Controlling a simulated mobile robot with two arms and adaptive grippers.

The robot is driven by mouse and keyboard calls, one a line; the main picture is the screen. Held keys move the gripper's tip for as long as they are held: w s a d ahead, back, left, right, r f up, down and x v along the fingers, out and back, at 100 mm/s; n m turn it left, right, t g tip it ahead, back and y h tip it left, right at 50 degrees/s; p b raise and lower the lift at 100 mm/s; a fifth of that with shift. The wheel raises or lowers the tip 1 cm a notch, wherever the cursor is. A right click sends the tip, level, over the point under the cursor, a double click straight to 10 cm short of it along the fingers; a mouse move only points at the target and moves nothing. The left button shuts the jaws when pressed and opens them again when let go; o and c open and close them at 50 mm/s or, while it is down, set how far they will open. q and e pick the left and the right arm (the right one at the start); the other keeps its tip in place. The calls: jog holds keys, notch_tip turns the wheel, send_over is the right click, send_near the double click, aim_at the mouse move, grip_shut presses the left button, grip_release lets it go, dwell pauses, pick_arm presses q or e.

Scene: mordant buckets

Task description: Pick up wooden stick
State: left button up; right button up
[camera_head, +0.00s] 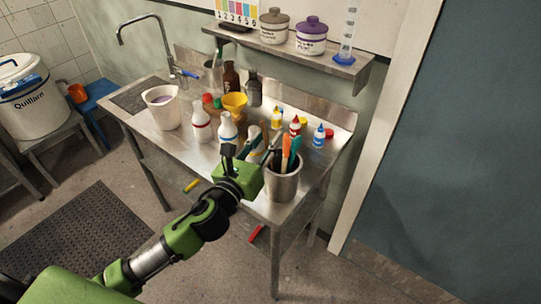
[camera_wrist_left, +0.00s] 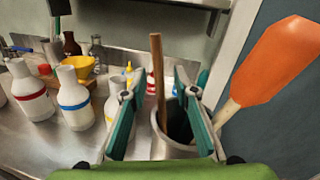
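The wooden stick (camera_wrist_left: 156,72) is a thin brown rod standing nearly upright. In the left wrist view it shows between the two fingers of my left gripper (camera_wrist_left: 157,95), which are apart and not touching it. Its lower end goes down into a metal pot (camera_wrist_left: 160,145), which also shows in the head view (camera_head: 282,187) at the front right of the steel table. In the head view my left gripper (camera_head: 250,153) is beside the pot, on its left. I cannot clearly make out the stick there. My right gripper is in neither view.
An orange spatula (camera_wrist_left: 272,62) leans out of the pot to the right, close to my right-hand finger. White bottles (camera_head: 201,126), a yellow funnel (camera_head: 235,102) and small paint bottles (camera_head: 319,136) stand on the table. A wall shelf (camera_head: 330,62) is above its back right.

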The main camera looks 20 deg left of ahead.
pick_arm(q)
jog(key=shift+s, duration=0.1)
grip_shut()
notch_tip(320, 180, up, 10)
jog(key=shift+r+p, duration=0.1)
jog(key=shift+p, duration=0.35)
